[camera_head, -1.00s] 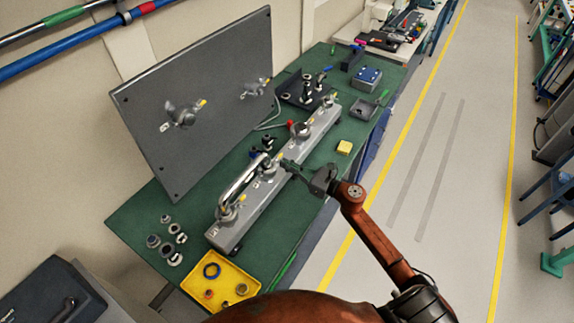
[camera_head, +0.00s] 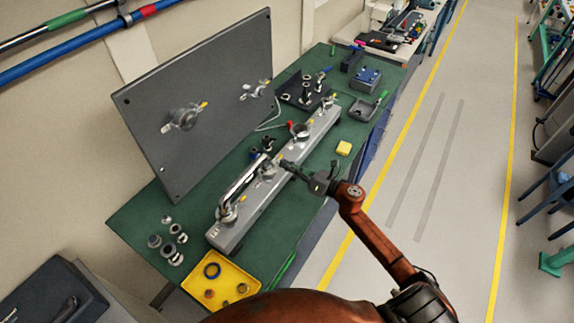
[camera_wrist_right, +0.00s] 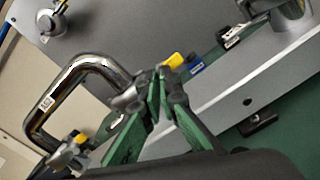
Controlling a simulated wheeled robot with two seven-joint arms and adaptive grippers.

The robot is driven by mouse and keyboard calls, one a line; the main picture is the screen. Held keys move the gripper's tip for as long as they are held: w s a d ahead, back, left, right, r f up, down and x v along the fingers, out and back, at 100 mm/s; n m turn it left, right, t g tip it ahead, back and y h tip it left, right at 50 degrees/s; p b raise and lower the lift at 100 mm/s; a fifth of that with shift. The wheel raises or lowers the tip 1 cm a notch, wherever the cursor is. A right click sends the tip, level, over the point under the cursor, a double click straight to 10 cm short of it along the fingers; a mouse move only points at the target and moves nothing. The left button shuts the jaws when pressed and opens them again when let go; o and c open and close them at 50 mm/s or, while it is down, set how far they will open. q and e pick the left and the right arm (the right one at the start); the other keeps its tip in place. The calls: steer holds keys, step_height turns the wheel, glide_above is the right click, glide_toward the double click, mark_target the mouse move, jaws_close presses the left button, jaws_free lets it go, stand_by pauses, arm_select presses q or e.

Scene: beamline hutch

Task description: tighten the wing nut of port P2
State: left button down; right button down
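The long grey block (camera_head: 255,201) with its row of ports stands on the green bench. A bent chrome tube (camera_head: 238,185) joins two clamped ports on it. At the tube's far end is a clamp (camera_wrist_right: 128,98) with a yellow-tipped wing nut (camera_wrist_right: 173,61); I take this for port P2, though its label is not readable. My right gripper (camera_head: 284,163) reaches this clamp from the right. In the wrist view its green-padded fingertips (camera_wrist_right: 166,84) are close together at the wing nut; whether they press on it is unclear. My left gripper is out of view.
A second clamp with a yellow tip (camera_wrist_right: 80,138) sits at the tube's other end. A grey upright panel (camera_head: 195,100) stands behind the block. A yellow tray (camera_head: 246,291) and loose fittings (camera_head: 168,243) lie at the near end.

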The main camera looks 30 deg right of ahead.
steer(key=shift+d+f+m+p, duration=0.15)
steer(key=shift+m+p, duration=2.1)
steer(key=shift+m, duration=2.6)
steer(key=shift+f+m+p, duration=0.15)
steer(key=shift+m+p, duration=2.1)
steer(key=shift+m, duration=2.6)
steer(key=shift+f, duration=0.1)
steer(key=c, duration=2.5)
jaws_free()
